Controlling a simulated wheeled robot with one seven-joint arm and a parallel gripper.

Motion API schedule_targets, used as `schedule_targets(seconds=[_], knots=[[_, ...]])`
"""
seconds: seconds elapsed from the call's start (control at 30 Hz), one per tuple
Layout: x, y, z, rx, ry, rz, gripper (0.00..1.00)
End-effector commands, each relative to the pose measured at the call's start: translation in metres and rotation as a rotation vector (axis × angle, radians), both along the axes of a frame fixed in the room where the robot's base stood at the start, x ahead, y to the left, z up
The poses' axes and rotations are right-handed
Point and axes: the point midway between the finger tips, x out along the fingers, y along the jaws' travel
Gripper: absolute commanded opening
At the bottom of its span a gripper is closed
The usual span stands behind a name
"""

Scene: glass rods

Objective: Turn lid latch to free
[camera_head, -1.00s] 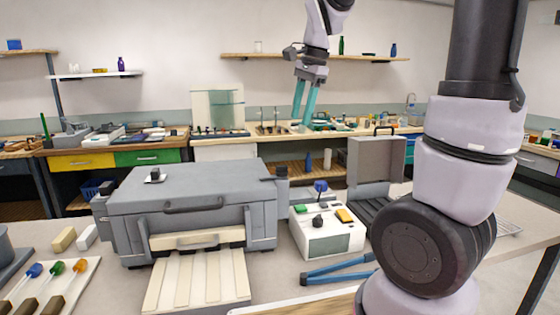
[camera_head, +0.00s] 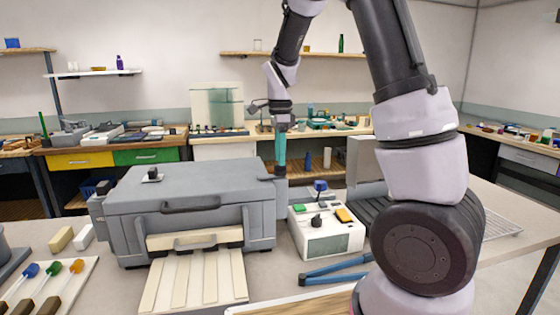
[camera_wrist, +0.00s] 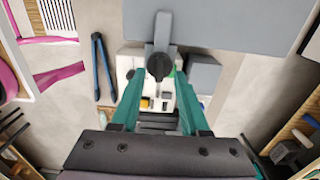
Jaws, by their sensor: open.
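The grey box (camera_head: 180,215) stands on the bench with its lid (camera_head: 190,178) closed. The lid latch (camera_head: 267,178) is a small dark piece at the lid's right edge, partly hidden by my fingers. In the wrist view the latch (camera_wrist: 161,42) shows as a grey bar with a round black knob at one end, and the bar reaches onto the lid (camera_wrist: 235,22). My gripper (camera_head: 280,170) points down over the latch. In the wrist view my gripper (camera_wrist: 158,80) is open, with teal fingers either side of the knob's line. Contact cannot be told.
A white control box (camera_head: 325,238) with a knob and coloured buttons stands right of the grey box. Blue-handled tongs (camera_head: 335,270) lie in front of it. An open grey case (camera_head: 365,160) is behind, partly hidden by my arm. Coloured-handled tools (camera_head: 50,280) lie at left.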

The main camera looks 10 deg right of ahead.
Motion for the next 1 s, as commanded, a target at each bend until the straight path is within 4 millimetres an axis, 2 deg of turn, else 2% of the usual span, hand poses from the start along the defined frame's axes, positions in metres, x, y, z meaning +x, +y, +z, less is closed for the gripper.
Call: schedule_targets(seconds=[0.1,0.2,0.47,0.5,0.57,0.6,0.63,1.0], knots=[[-0.001,0.0,-0.013,-0.001,0.002,0.0,0.45],[0.0,0.0,-0.018,0.0,0.0,0.0,0.45],[0.0,0.0,-0.02,0.001,-0.001,0.0,0.45],[0.0,0.0,-0.02,0.001,-0.001,0.0,0.41],[0.0,0.0,-0.019,0.001,-0.001,0.0,0.18],[0.0,0.0,-0.019,0.001,-0.001,0.0,0.03],[0.0,0.0,-0.019,0.001,-0.001,0.0,0.0],[0.0,0.0,-0.019,0.001,-0.001,0.0,0.0]])
